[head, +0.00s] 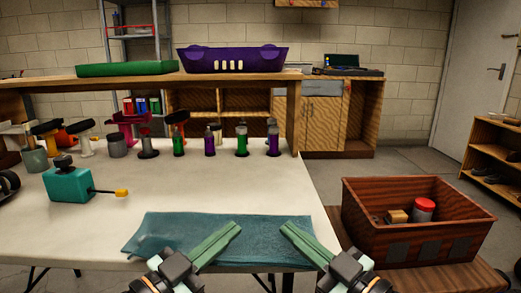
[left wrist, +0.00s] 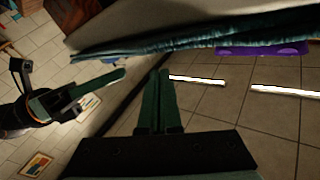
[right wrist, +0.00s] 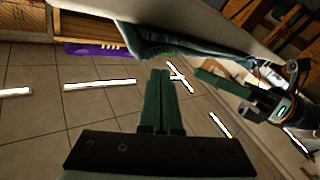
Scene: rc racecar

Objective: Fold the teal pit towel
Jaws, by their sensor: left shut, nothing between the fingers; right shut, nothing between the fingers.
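The teal pit towel (head: 165,232) lies as a wide, short rectangle along the front edge of the white table. I cannot tell how many layers it has. Its edge shows at the table's rim in the left wrist view (left wrist: 190,40) and the right wrist view (right wrist: 190,45). My left gripper (head: 234,228) is shut and empty, in front of the towel in the head view and apart from it in its wrist view. My right gripper (head: 288,229) is also shut and empty, near the towel's right part. The grippers hide parts of the towel's front side.
The white table (head: 90,235) has a teal box with a yellow-tipped rod (head: 68,184) at the left. Several bottles (head: 242,141) and stools or cups stand along its back. A wooden crate (head: 405,225) sits at the right. The table's middle is clear.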

